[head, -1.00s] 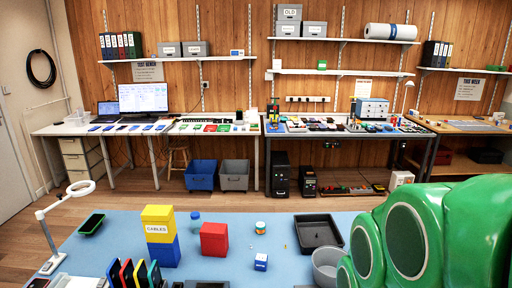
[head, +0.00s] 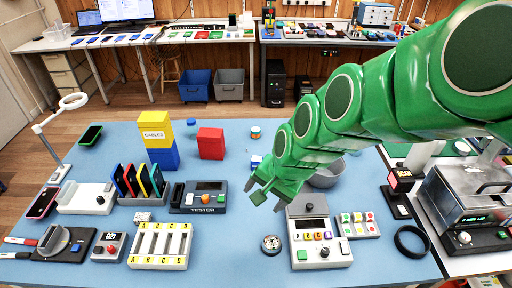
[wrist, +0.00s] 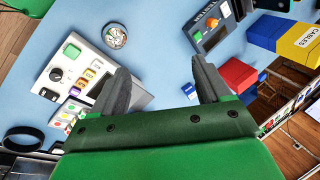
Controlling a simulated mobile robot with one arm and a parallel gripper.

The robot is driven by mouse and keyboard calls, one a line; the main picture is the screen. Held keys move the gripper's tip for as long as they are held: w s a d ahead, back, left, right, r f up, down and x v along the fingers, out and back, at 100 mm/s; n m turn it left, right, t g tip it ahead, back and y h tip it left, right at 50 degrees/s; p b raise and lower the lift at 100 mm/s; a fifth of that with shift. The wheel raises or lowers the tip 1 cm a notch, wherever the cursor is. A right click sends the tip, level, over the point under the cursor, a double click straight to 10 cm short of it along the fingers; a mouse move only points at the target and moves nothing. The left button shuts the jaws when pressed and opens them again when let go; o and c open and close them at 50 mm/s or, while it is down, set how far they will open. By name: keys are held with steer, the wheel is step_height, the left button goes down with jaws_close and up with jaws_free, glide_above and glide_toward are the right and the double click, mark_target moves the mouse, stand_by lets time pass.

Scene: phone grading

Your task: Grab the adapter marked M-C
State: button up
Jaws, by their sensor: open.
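I cannot make out any adapter marked M-C; no such marking is readable. My gripper (head: 257,193) is open and empty above the middle of the blue table, pointing down-left; in the wrist view its two dark fingers stand apart (wrist: 160,70) with bare blue surface between them. A small blue-and-white box (head: 256,161) lies behind the gripper, partly hidden by it; it also shows in the wrist view (wrist: 190,91). A white box with coloured keys and a black knob (head: 318,238) stands in front of the gripper, partly behind one finger in the wrist view (wrist: 84,72).
A tester (head: 199,197), a row of coloured upright slabs (head: 139,181) and a white rack lettered A to D (head: 160,244) stand to the left. A round gauge-like item (head: 271,244) lies near the front. A grey bowl (head: 327,175) is partly behind my arm.

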steer(key=w+a+f+m+t+y, duration=0.25)
steer(key=w+a+m, duration=0.5)
steer(key=w, duration=0.45)
steer(key=m+t+h, duration=0.3)
steer(key=m+t, duration=0.4)
steer(key=m, duration=0.9)
glide_above(258, 159)
steer(key=s+a, duration=0.7)
steer(key=a, duration=0.1)
step_height(258, 159, down, 9)
steer(key=d+f+m+h, duration=0.1)
steer(key=d+f+m, duration=0.1)
steer(key=w+d+f+m+h, duration=0.1)
steer(key=d+f+m+h, duration=0.1)
steer(key=m, duration=0.1)
steer(key=w+d+f+m+t+h, duration=0.1)
steer(key=d+f+m+h, duration=0.1)
steer(key=m, duration=0.1)
steer(key=shift+d+f+m+h, duration=0.15)
steer(key=shift+f+m+h, duration=0.1)
steer(key=shift+f, duration=0.15)
steer(key=shift+d+f+m, duration=0.2)
steer(key=shift+d+m, duration=0.05)
steer(key=shift+m, duration=0.05)
steer(key=shift+x, duration=3.85)
steer(key=shift+s+f, duration=0.1)
steer(key=shift+f, duration=0.05)
steer(key=c, duration=1)
